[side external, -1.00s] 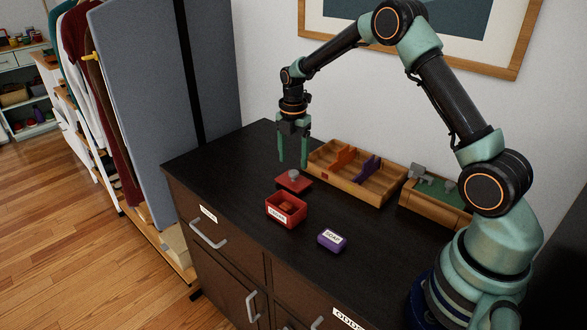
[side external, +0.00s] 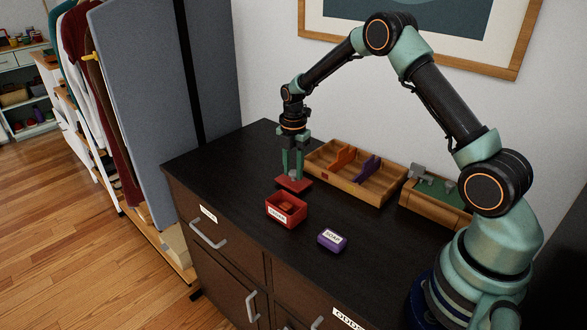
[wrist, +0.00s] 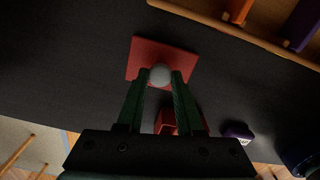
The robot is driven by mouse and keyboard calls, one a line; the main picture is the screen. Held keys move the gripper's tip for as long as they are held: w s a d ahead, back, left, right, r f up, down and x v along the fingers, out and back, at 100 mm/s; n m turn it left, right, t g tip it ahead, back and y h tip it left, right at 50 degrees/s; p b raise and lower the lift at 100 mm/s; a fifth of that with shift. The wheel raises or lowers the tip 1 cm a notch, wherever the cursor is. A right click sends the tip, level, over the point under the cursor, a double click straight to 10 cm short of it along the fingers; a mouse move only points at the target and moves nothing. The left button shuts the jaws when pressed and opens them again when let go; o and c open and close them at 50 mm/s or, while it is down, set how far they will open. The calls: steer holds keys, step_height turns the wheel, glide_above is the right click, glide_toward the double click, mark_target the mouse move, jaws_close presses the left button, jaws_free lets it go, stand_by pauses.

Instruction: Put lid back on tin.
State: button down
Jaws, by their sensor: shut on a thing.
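The red lid (side external: 294,184) with a grey knob (wrist: 160,75) is at the dresser top, just behind the tin. My gripper (side external: 293,176) points down over the lid and is shut on its knob. The lid also shows in the wrist view (wrist: 180,54), flat between and beyond the fingertips (wrist: 160,78). I cannot tell whether the lid is touching the dresser top. The open red tin (side external: 286,210) with a white label stands in front of the lid, with a reddish-brown thing inside. In the wrist view the tin (wrist: 167,118) is partly hidden behind the fingers.
A purple labelled box (side external: 332,240) lies right of the tin. A wooden divided tray (side external: 360,185) with orange and purple dividers is behind to the right. The dark dresser top (side external: 235,170) is clear at left.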

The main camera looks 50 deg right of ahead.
mark_target(292, 174)
steer(key=shift+r, duration=0.2)
steer(key=shift+r, duration=2.1)
steer(key=shift+s+a+r, duration=0.1)
steer(key=shift+a+r, duration=0.1)
steer(key=shift+a, duration=0.15)
steer(key=s+a+r, duration=0.6)
steer(key=a, duration=0.4)
steer(key=shift+s+r, duration=0.25)
steer(key=shift+s, duration=0.15)
steer(key=shift+f, duration=0.1)
steer(key=shift+f, duration=2.8)
